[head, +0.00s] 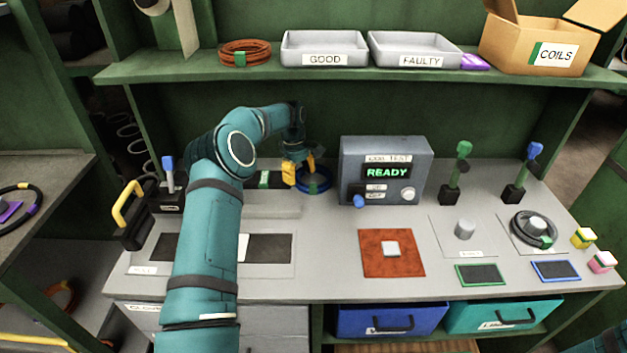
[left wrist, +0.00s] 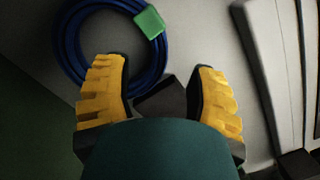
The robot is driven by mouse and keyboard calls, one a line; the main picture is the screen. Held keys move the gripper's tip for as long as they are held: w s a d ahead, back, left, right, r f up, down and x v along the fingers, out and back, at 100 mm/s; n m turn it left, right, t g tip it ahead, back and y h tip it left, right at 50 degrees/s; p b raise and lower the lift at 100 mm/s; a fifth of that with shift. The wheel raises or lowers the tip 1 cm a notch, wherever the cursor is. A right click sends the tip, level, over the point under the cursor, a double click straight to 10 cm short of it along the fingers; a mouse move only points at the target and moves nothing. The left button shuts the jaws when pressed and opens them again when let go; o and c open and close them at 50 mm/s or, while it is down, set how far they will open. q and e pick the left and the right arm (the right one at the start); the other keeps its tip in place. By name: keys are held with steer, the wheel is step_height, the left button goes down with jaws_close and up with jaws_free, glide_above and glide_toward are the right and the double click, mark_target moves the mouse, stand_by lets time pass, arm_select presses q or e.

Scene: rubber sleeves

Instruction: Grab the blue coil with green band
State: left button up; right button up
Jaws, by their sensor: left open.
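The blue coil (head: 316,187) lies on the grey bench near the back, left of the test box. In the left wrist view the blue coil (left wrist: 72,62) shows its green band (left wrist: 150,22) at its upper right side. My left gripper (head: 300,169) is open, with its yellow fingers over the coil's near left part in the head view. In the left wrist view the fingers (left wrist: 158,82) are apart; the left finger overlaps the coil's lower edge in the picture, and nothing is held between them. I cannot tell whether they touch the coil. My right gripper is out of view.
The coil test box (head: 385,172) reading READY stands right of the coil. A dark item with a green band (head: 264,179) lies left of it. The shelf above holds an orange coil (head: 245,53), two grey trays (head: 324,48) and a cardboard box (head: 537,45).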

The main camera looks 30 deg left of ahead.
mark_target(301, 182)
arm_select(q)
step_height(301, 182, down, 3)
steer(key=shift+d+f+b, duration=0.15)
steer(key=shift+b, duration=0.15)
jaws_close()
steer(key=shift+d+r, duration=0.1)
steer(key=shift+r, duration=0.1)
